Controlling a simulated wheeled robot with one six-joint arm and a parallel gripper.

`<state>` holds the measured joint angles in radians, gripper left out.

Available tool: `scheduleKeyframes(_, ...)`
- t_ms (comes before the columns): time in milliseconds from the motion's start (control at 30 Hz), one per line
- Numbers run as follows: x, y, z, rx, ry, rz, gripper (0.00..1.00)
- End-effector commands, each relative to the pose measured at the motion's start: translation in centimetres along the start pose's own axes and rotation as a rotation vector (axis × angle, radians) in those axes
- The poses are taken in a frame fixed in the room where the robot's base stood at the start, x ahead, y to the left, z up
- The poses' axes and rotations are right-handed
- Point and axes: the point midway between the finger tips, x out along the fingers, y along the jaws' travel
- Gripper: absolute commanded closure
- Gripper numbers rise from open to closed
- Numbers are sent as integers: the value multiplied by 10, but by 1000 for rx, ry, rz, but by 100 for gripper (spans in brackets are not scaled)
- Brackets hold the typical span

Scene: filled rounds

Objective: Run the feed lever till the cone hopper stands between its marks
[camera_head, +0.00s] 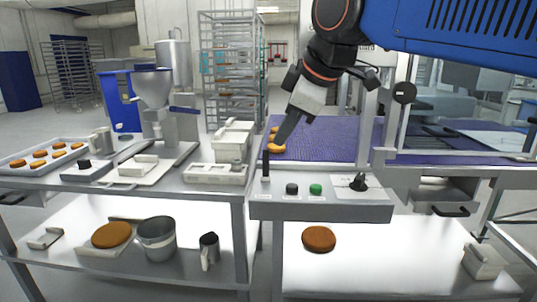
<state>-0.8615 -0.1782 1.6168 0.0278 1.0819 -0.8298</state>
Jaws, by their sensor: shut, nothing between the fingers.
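A grey cone hopper (152,87) stands on a filling machine at the left table; any marks on it are too small to make out. A black upright lever (266,166) rises from the left end of the grey control panel (335,211) at the front of the conveyor; its label is not readable. My gripper (279,143) is shut and empty, pointing down and left, just above and right of the lever. Whether it touches the lever I cannot tell.
The panel carries a black button (291,188), a green button (315,189) and a black knob (359,182). Orange-brown rounds (276,148) lie on the purple belt (330,140) by my gripper. White boxes (233,140) stand left of the panel. A tray of rounds (42,155) lies far left.

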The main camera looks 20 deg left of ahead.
Motion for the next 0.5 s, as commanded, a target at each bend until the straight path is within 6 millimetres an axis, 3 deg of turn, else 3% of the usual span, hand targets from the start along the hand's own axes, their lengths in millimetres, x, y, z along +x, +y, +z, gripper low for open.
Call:
scheduleKeyframes(233, 15, 0, 0, -17, 5, -4, 100)
scheduleKeyframes(500, 60, 0, 0, -16, 3, -4, 100)
